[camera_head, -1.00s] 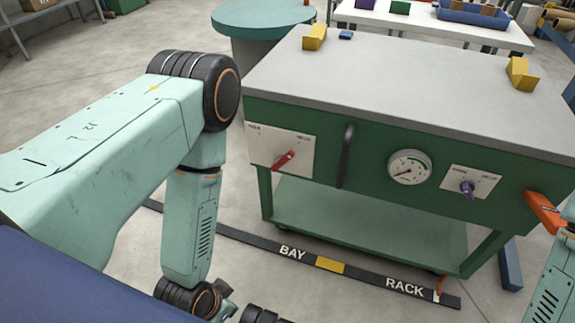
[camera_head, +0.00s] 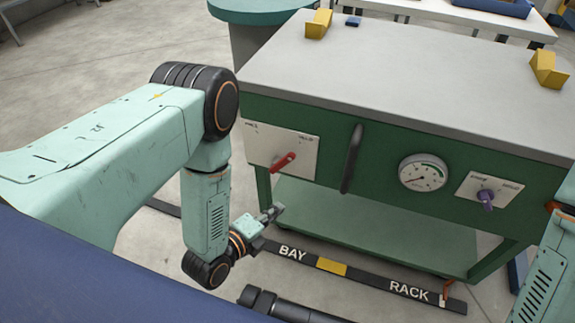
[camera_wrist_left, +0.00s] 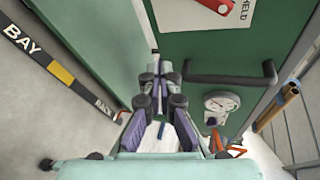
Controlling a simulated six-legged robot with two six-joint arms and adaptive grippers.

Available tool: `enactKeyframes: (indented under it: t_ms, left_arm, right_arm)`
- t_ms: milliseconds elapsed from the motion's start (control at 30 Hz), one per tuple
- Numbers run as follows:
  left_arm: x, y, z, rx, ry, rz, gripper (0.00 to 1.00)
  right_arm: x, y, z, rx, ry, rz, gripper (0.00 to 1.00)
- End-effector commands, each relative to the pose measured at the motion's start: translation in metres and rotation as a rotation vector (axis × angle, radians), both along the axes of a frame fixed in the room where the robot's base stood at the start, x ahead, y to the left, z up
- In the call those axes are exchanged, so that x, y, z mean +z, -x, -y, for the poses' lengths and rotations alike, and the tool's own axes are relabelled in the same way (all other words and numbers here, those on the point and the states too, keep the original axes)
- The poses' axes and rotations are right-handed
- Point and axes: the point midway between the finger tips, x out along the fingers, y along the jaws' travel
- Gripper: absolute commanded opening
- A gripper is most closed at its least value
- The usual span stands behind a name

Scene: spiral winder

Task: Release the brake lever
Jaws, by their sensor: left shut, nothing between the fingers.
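A red lever (camera_head: 284,161) sits on a white plate (camera_head: 262,150) at the left of the green cart's front. It points up and to the right. In the left wrist view the red lever (camera_wrist_left: 216,4) is cut off by the top edge, beside the word "HELD". My left gripper (camera_head: 275,211) is low in front of the cart, below the lever and apart from it. It is shut and empty; its closed fingers (camera_wrist_left: 160,72) show in the left wrist view. Part of my right arm shows at the right edge; its gripper is out of view.
A black handle (camera_head: 351,158) stands out from the cart front, right of the lever plate. Further right are a round gauge (camera_head: 422,172) and a purple knob (camera_head: 486,196). The grey cart top (camera_head: 420,85) holds yellow blocks. A floor strip reads BAY and RACK.

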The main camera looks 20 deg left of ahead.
Motion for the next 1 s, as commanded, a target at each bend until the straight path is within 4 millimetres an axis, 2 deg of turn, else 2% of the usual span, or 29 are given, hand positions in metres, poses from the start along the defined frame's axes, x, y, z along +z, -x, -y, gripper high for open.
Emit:
enactKeyframes:
  t_ms: [200, 400, 833, 1000]
  left_arm:
    - [0.023, -0.009, 0.004, -0.084, -0.223, 0.199, 0.0]
    - [0.029, -0.009, 0.004, -0.111, -0.334, 0.26, 0.0]
    - [0.028, -0.013, 0.004, -0.115, -0.352, 0.265, 0.0]
    - [0.025, -0.03, 0.009, -0.117, -0.351, 0.269, 0.0]
  right_arm:
    - [0.0, 0.0, 0.0, 0.0, 0.0, -0.001, 0.4]
    - [0.0, 0.0, 0.0, 0.0, 0.0, -0.001, 0.4]
    - [-0.001, 0.0, 0.0, 0.0, 0.0, -0.001, 0.4]
    - [-0.008, 0.0, 0.0, 0.0, 0.0, -0.001, 0.4]
